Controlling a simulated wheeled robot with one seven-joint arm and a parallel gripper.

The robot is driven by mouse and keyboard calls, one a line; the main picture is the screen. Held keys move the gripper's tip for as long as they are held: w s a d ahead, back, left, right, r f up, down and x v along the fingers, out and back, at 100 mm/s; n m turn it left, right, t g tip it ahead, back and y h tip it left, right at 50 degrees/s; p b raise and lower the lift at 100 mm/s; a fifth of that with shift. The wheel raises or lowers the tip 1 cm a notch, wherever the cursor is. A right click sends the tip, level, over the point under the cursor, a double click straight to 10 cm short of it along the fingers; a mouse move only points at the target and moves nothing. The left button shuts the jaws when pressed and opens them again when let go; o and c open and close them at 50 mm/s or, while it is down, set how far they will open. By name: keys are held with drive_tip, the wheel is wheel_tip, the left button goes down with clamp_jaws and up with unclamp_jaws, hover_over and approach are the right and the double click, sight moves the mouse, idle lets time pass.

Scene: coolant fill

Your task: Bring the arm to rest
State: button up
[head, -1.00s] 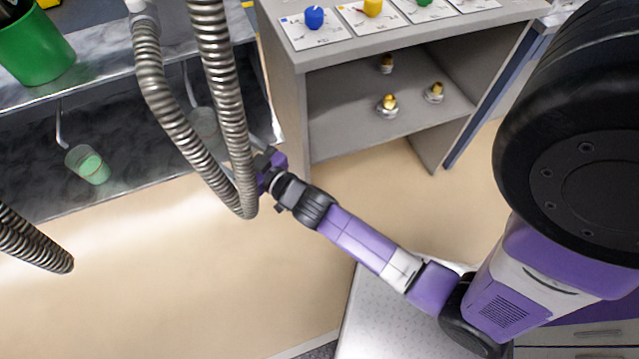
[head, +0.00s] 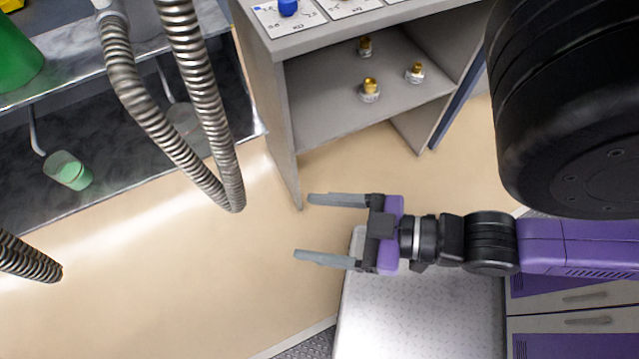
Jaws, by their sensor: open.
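My gripper (head: 318,228) is in the middle of the head view, its two grey fingers pointing left and spread wide apart. Nothing is between them. It is over the beige floor, just in front of the cabinet's lower left edge in the picture. My purple and black arm stretches from the right edge to the gripper, roughly level across the picture.
A grey cabinet (head: 297,135) stands behind, with several brass-topped fittings on its shelf. Ribbed metal hoses (head: 204,95) hang at the left. A cup with green liquid (head: 68,171) is at the dark bench.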

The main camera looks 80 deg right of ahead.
drive_tip(key=shift+r, duration=0.1)
wheel_tip(320, 180, up, 4)
drive_tip(key=p, duration=0.4)
drive_tip(key=shift+r, duration=0.1)
idle(0.8)
